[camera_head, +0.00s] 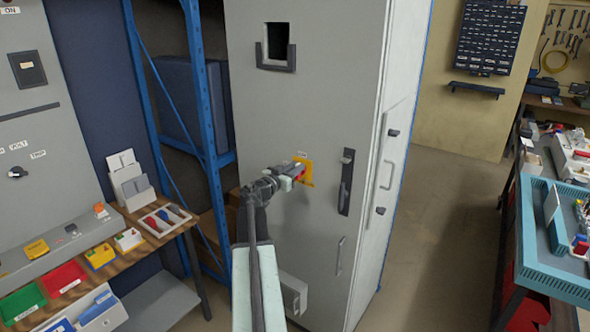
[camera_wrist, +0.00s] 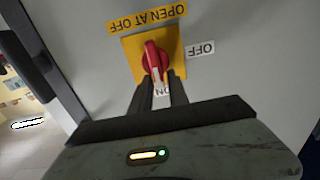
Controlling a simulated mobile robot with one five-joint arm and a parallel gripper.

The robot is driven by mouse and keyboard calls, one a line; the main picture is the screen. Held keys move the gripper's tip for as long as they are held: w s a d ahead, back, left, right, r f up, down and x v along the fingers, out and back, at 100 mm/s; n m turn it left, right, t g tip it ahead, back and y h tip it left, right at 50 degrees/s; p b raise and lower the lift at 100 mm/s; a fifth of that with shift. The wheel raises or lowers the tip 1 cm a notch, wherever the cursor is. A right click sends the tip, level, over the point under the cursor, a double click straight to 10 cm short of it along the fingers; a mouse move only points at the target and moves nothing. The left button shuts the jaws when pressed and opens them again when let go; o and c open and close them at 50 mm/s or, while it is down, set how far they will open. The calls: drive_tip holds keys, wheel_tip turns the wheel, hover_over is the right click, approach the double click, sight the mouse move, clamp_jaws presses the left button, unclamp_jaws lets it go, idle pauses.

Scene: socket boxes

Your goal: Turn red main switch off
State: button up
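The red main switch (camera_wrist: 151,54) sits on a yellow plate (camera_wrist: 133,52) on the grey cabinet's front. In the wrist view its handle points down the picture, its pale tip toward the ON label (camera_wrist: 161,92). An OFF label (camera_wrist: 201,48) is to the right, and an OPEN AT OFF label (camera_wrist: 146,19) is above; the lettering is upside down. My gripper (camera_wrist: 160,79) has its two dark fingers apart, one on each side of the handle's tip. I cannot tell whether they touch it. In the head view my gripper (camera_head: 292,172) covers part of the yellow plate (camera_head: 306,178).
The tall grey cabinet (camera_head: 307,105) has a dark vertical handle (camera_head: 346,182) right of the switch. A blue shelf frame (camera_head: 207,110) and a bench with trays (camera_head: 165,222) stand to the left. A workbench with a teal tray (camera_head: 535,255) is at right, with clear floor (camera_head: 440,215) between.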

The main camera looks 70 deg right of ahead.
drive_tip(key=shift+a, duration=0.1)
clamp_jaws()
drive_tip(key=n, duration=0.2)
drive_tip(key=w+n, duration=0.1)
drive_tip(key=n, duration=0.1)
drive_tip(key=shift+d+f, duration=0.1)
drive_tip(key=shift+d, duration=0.1)
drive_tip(key=shift+w+d+f+n+b, duration=0.1)
drive_tip(key=shift+w+f+n+b, duration=0.25)
drive_tip(key=shift+n, duration=2)
drive_tip(key=shift+w+d+f+n+b, duration=0.15)
drive_tip(key=shift+f+n+b, duration=0.3)
drive_tip(key=shift+n, duration=1.85)
drive_tip(key=shift+w+a+f+n+b, duration=0.1)
drive_tip(key=shift+w+f+n+b, duration=0.3)
drive_tip(key=shift+n, duration=1.95)
drive_tip(key=shift+s+r, duration=0.1)
